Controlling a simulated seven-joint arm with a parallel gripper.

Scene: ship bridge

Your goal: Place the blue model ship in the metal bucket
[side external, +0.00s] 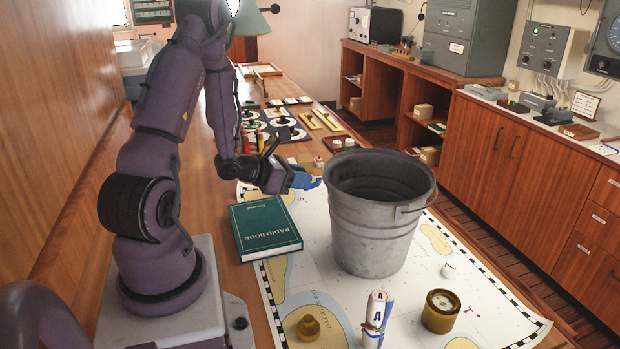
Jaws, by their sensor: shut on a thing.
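A grey metal bucket (378,232) stands upright on the chart, its opening facing up and its handle hanging at the right side. My gripper (292,180) is just left of the bucket, at about the height of its upper wall in the picture. It is shut on the blue model ship (305,181), of which only a small blue part shows at the fingertips. The rest of the ship is hidden by the fingers or too small to make out. The ship appears outside the bucket, close to its left rim; I cannot tell whether they touch. The bucket's inside bottom is hidden.
A white-and-blue cylinder (376,318), a brass round object (441,311) and a small brass piece (308,327) stand in front. Drawing instruments (283,133) lie behind my gripper.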

